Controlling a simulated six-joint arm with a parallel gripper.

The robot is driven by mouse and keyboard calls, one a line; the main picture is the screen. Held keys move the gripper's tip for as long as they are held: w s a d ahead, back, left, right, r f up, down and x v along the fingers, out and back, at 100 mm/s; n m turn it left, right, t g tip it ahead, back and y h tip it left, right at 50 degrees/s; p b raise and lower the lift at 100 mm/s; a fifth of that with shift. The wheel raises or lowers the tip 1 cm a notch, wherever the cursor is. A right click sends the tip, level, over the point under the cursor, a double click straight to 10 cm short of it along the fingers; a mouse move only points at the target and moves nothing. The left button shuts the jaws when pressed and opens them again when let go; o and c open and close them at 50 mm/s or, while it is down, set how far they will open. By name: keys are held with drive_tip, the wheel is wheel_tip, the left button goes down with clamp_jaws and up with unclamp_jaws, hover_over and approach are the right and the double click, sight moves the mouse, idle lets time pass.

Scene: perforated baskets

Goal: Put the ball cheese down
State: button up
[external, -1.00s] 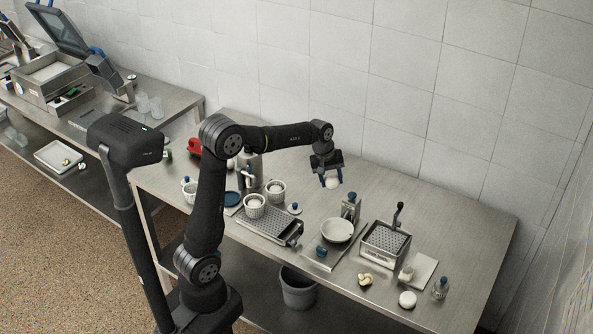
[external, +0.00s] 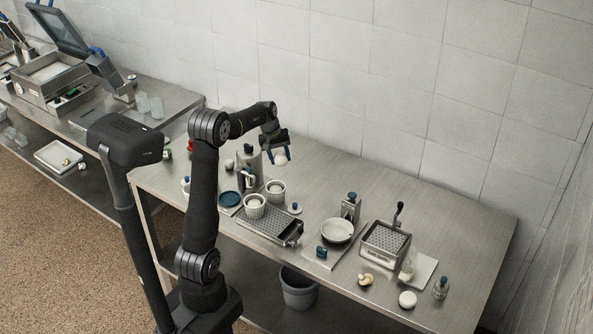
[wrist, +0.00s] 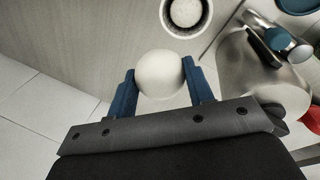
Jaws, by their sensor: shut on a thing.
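The ball cheese (wrist: 160,74) is a smooth white ball held between the two blue fingers of my gripper (wrist: 160,84) in the wrist view. In the external view my gripper (external: 277,157) is shut on the ball cheese (external: 281,159) at the back left of the steel table (external: 400,200). The ball is in the air, just behind and right of the metal dispenser and beyond the white perforated baskets (external: 276,188). Its exact height above the table is hard to tell.
A metal dispenser (external: 247,168) stands close on the left. The table's back right is clear.

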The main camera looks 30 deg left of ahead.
drive_tip(key=d+f+m+g, duration=0.2)
drive_tip(key=d+f+m, duration=0.5)
drive_tip(key=m, duration=0.4)
drive_tip(key=shift+w+d+f, duration=0.35)
drive_tip(key=shift+d, duration=0.1)
drive_tip(key=s+d+r, duration=0.4)
drive_tip(key=d, duration=0.7)
hover_over(305, 199)
drive_tip(key=shift+h, duration=0.3)
drive_tip(key=f, duration=0.6)
drive_tip(key=shift+a+f, duration=0.15)
drive_tip(key=shift+a, duration=0.2)
drive_tip(key=shift+a+x, duration=0.2)
drive_tip(key=shift+x, duration=0.8)
drive_tip(key=shift+a+x, duration=0.25)
drive_tip(key=shift+x, duration=0.75)
drive_tip(key=shift+f, duration=0.15)
